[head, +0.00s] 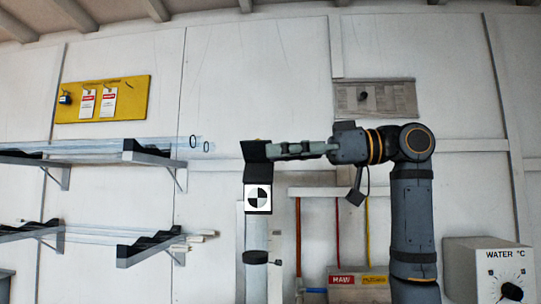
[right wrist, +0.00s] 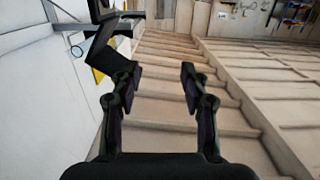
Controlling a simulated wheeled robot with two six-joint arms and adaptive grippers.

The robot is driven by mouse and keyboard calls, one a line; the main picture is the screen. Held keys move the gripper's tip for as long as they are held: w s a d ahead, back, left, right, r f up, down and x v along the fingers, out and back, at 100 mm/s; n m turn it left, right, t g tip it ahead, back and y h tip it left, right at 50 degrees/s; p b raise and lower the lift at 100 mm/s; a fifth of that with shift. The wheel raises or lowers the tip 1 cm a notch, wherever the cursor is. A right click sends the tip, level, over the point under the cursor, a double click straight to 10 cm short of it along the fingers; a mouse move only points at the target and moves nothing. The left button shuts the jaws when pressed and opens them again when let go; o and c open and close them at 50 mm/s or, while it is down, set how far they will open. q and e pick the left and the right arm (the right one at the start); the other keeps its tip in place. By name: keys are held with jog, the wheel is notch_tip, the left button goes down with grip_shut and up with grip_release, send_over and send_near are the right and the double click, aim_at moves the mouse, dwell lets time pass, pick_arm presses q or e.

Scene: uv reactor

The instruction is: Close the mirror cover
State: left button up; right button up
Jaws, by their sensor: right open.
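A black flap (head: 256,151), which looks like the mirror cover, stands tilted at the top of an upright grey post. A darker black part (head: 257,174) sits just under it, above a black-and-white target plate (head: 258,198). My right gripper (head: 282,151) reaches in from the right, its fingertips close to the flap's right side; I cannot tell whether they touch. In the right wrist view the two fingers (right wrist: 160,75) are apart with nothing between them. The black flap (right wrist: 101,40) shows beyond the left finger there, partly hidden by it. My left gripper is out of view.
Wall racks with pipes (head: 150,157) are on the left. A yellow board with red-and-white tags (head: 103,99) hangs above. A water temperature box (head: 490,270) is at lower right. Space above the flap is clear.

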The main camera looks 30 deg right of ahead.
jog(key=v, duration=0.6)
jog(key=shift+d+f+b, duration=0.15)
jog(key=shift+f+b, duration=0.15)
dwell(0.3)
